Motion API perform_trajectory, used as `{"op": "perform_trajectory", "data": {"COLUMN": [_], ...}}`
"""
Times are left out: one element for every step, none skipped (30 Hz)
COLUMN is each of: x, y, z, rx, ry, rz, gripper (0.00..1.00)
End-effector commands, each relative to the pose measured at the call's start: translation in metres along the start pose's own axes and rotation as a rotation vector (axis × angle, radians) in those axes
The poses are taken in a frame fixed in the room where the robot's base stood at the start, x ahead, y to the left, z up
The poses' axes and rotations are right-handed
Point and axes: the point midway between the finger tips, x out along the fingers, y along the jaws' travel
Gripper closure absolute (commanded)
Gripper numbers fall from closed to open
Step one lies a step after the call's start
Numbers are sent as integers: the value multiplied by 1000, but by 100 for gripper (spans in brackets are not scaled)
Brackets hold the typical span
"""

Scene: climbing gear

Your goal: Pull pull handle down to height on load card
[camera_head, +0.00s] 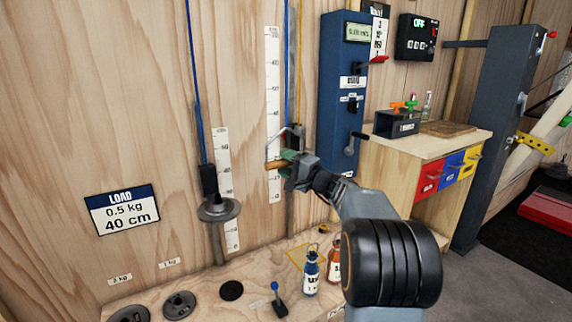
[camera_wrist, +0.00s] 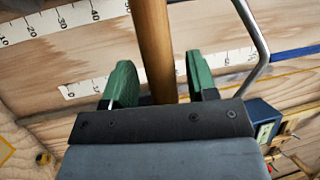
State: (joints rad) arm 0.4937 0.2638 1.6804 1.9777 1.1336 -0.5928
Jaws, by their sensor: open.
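The pull handle (camera_head: 274,165) is a wooden bar on a bent metal frame, in front of the tall white scale (camera_head: 272,90) on the wall. My gripper (camera_head: 289,160) is at the bar's right end in the head view. In the wrist view the wooden bar (camera_wrist: 153,45) passes between the two green fingers of my open gripper (camera_wrist: 164,82), with a gap on the right side. The load card (camera_head: 124,209) on the wall reads 0.5 kg and 40 cm. A round weight (camera_head: 219,209) hangs from the blue cord in front of a shorter scale (camera_head: 223,165).
A wooden bench below holds weight plates (camera_head: 179,305), a small blue-knobbed lever (camera_head: 278,300) and two bottles (camera_head: 310,271). A blue cabinet (camera_head: 342,80) stands behind my arm. A drawer unit (camera_head: 445,165) is at the right.

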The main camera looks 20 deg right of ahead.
Motion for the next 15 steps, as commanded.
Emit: {"op": "perform_trajectory", "data": {"x": [-2, -4, -7, -11, -15, -21, -27, -33, -41, -48, -54, -62, -69, -75, -83], "y": [0, 0, -1, -1, -1, -1, -2, -2, -2, -2, -2, -2, -2, -1, -2], "z": [0, 0, -1, -1, -1, -1, -1, -1, -1, -1, -1, -1, -1, -1, -1], "rx": [0, 0, -1, -1, -1, -1, -1, 0, -1, 0, -1, 0, 0, 1, 0], "ry": [1, 1, 2, 3, 4, 4, 5, 5, 5, 6, 5, 6, 5, 6, 5], "rz": [0, 0, 0, 0, 1, 0, 0, 0, 0, 1, 1, 1, 1, 1, 0], "gripper": [48, 48, 48, 48, 48, 48, 48, 48, 48, 48, 48, 48, 48, 48, 48]}}
